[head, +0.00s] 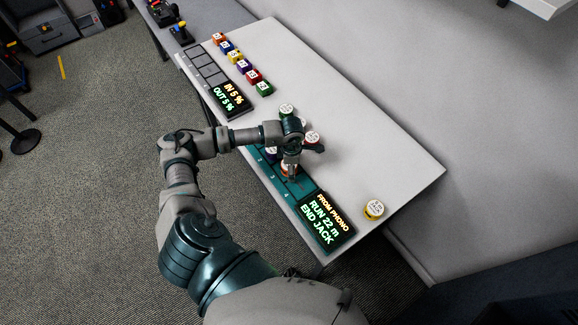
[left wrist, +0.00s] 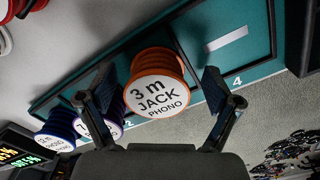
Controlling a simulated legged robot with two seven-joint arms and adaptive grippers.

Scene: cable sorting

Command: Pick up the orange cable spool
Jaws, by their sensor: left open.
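The orange cable spool (left wrist: 157,84), with a white label reading "3 m JACK PHONO", sits in the teal tray (left wrist: 262,68) in the left wrist view. My left gripper (left wrist: 158,92) is open, with one finger on each side of the spool; I cannot tell whether either touches it. In the head view my left gripper (head: 290,172) is over the teal tray (head: 300,190), and it hides most of the orange spool there. My right gripper is not in view.
A purple spool (left wrist: 103,128) and a blue spool (left wrist: 55,138) stand beside the orange one. A green spool (head: 287,109) and a red spool (head: 313,138) stand near my gripper. A lit display (head: 326,219) adjoins the tray. A yellow spool (head: 374,209) stands on the white table (head: 385,165).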

